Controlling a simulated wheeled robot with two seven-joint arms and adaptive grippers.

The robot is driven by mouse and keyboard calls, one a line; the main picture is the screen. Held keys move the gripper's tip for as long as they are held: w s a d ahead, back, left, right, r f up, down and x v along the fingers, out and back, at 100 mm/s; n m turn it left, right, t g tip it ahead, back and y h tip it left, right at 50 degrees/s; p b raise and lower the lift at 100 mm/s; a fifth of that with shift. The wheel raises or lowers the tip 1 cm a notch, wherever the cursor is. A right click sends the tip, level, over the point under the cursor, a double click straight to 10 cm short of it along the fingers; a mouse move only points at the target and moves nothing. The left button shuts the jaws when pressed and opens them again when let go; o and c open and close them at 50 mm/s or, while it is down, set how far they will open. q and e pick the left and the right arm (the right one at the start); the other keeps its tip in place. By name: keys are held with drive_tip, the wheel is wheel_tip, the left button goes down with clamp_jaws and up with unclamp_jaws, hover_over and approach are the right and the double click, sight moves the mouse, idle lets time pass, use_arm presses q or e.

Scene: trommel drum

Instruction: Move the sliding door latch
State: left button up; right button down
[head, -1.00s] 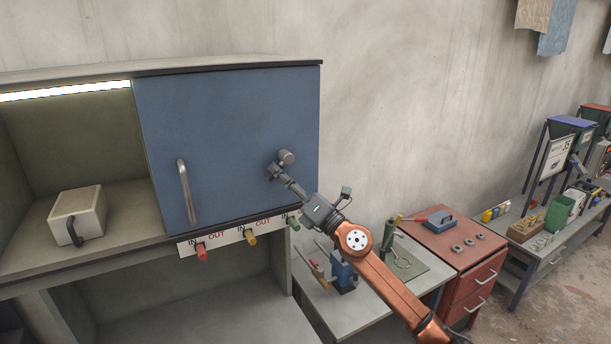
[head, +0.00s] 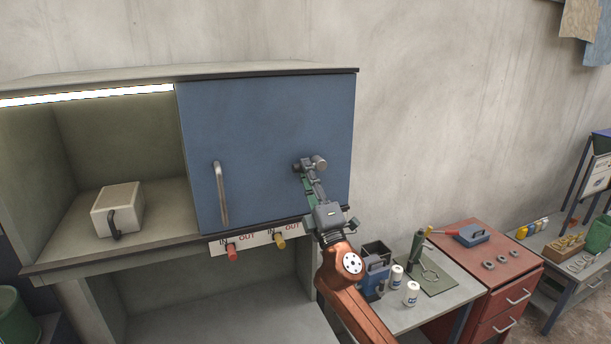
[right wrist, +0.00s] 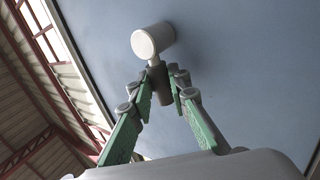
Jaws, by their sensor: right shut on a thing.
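The blue sliding door (head: 265,130) covers the right part of the cabinet; the left part is open. On the door's right side is a grey latch with a round knob (head: 319,162). In the right wrist view the latch's pale knob (right wrist: 152,41) stands out from the blue door, with a short stem below it. My right gripper (head: 308,178) is at the latch. Its green fingers (right wrist: 162,88) are closed around the stem, just below the knob. The fingers and hand hide part of the latch in the head view. My left gripper is out of view.
A vertical bar handle (head: 221,192) is on the door's left side. A white box (head: 118,208) stands in the open compartment. Red (head: 232,253) and yellow (head: 280,241) handles project below the door. A bench (head: 400,318) with white bottles (head: 411,294) is beside my right arm.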

idle(0.4)
drive_tip(key=c, duration=1.8)
unclamp_jaws()
drive_tip(key=shift+d, duration=0.1)
drive_tip(key=v, duration=1.2)
drive_tip(key=shift+s+r, duration=0.1)
